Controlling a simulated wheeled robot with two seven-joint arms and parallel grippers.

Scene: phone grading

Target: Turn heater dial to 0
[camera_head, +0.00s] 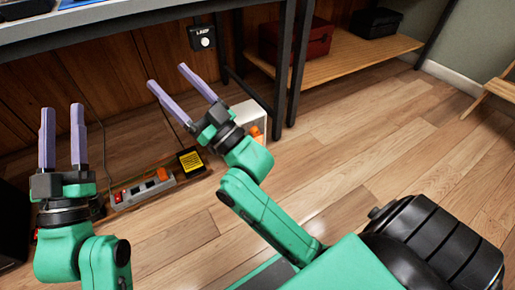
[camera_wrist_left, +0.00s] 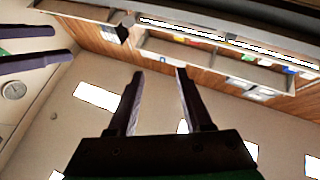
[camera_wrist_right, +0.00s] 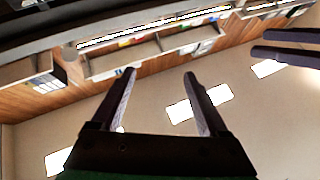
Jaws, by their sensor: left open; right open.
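No part that I can surely name as the heater dial shows. A white box (camera_head: 252,113) stands on the floor behind my right gripper and is partly hidden by it; I cannot tell whether it is the heater. A small black unit with a white label and a round knob-like part (camera_head: 202,38) hangs under the table edge. My left gripper (camera_head: 62,108) is open and empty, fingers pointing up, at the left. My right gripper (camera_head: 168,77) is open and empty, tilted up-left, below and left of the black unit. Both wrist views look up at the ceiling and wall shelves.
A power strip (camera_head: 143,190) with orange plugs and a yellow-labelled black box (camera_head: 190,160) lie on the floor between my arms. The table edge (camera_head: 110,22) and its black legs stand ahead. A low shelf (camera_head: 335,62) holds a red case (camera_head: 297,40).

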